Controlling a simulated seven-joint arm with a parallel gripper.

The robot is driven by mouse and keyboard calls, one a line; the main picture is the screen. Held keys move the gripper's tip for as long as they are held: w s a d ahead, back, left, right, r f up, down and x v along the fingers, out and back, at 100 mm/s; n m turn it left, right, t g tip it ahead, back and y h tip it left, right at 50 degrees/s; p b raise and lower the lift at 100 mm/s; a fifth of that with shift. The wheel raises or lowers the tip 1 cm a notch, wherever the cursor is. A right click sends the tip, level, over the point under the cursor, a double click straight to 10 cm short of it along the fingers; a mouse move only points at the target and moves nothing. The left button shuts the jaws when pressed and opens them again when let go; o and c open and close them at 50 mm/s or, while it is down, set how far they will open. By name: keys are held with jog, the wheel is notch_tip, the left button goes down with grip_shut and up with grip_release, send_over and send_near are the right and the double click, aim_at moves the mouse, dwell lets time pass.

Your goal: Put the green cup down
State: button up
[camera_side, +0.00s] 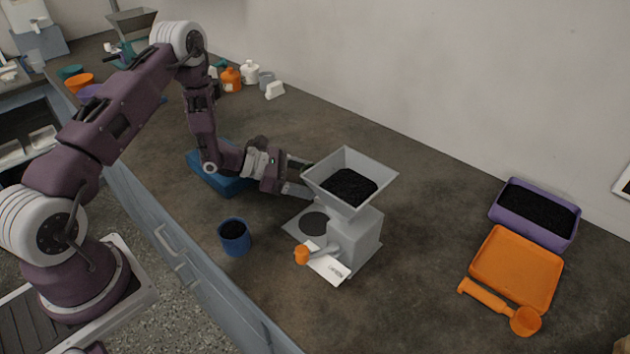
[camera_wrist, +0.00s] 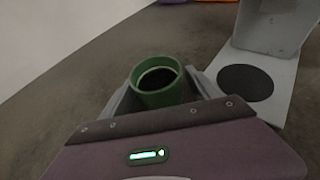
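The green cup (camera_wrist: 155,97) is between the two fingers of my gripper (camera_wrist: 163,92) in the wrist view, upright or nearly so. Dark material shows inside it. The fingers appear to press on both its sides. Its base is hidden, so I cannot tell whether it touches the table. In the side view my gripper (camera_side: 302,178) is low, just behind and left of the grey machine's hopper (camera_side: 352,204). The hopper hides the green cup there.
The grey machine (camera_side: 355,243) has a round dark plate (camera_side: 315,223), also visible in the wrist view (camera_wrist: 245,82). A blue cup (camera_side: 235,243) stands at the front. A purple tray (camera_side: 538,230) and orange tray (camera_side: 515,268) lie right. The table between machine and trays is clear.

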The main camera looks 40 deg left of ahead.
jog(key=s+a+r, duration=0.2)
jog(key=shift+r, duration=0.3)
jog(key=shift+o, duration=0.4)
notch_tip(320, 180, up, 6)
jog(key=shift+f, duration=0.1)
